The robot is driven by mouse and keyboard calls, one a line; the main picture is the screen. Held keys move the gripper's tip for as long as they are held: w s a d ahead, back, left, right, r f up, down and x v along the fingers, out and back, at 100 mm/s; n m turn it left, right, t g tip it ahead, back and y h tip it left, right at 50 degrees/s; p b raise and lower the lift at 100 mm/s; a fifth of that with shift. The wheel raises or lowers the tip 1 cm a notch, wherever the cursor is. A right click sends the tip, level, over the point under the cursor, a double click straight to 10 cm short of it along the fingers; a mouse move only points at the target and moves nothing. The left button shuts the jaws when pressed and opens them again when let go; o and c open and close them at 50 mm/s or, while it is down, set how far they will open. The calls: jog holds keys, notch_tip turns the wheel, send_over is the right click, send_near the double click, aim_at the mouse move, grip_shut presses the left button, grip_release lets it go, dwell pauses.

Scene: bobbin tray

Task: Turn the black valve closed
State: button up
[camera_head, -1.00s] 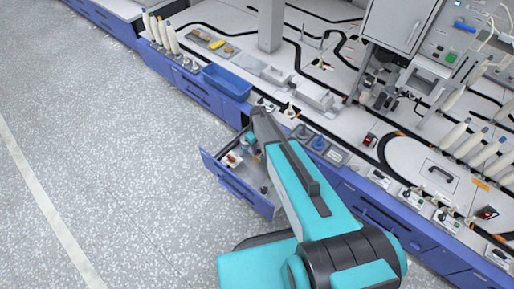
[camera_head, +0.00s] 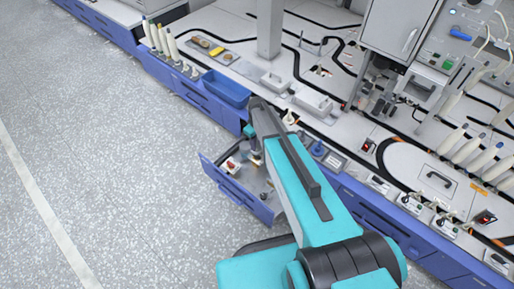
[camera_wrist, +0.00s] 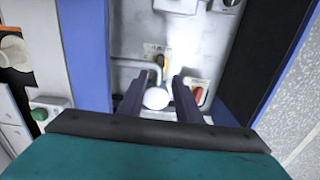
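A red handle (camera_wrist: 198,94) is just right of the right finger, by a small label. In the head view the open drawer (camera_head: 246,199) holds small fittings, one of them red (camera_head: 231,165). My arm hides part of the drawer there.
A green button (camera_wrist: 39,114) is left of the drawer in the wrist view. In the head view a blue bin (camera_head: 227,88) sits on the bench edge left of my arm. Several white bobbins (camera_head: 467,147) stand at the right. The floor at left is clear.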

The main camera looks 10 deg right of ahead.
jog(key=shift+r, duration=2.4)
jog(key=shift+r+p, duration=0.15)
jog(key=shift+p, duration=0.25)
jog(key=s+r+m+g+p, duration=0.1)
jog(key=s+p, duration=0.6)
jog(key=s, duration=1.3)
jog(key=s+a+r+m+g+p, duration=0.1)
jog(key=s+m+g+p, duration=0.3)
jog(key=s, duration=1.7)
jog(key=m+p, duration=0.2)
jog(key=shift+r+p, duration=0.3)
jog(key=shift+p, duration=0.05)
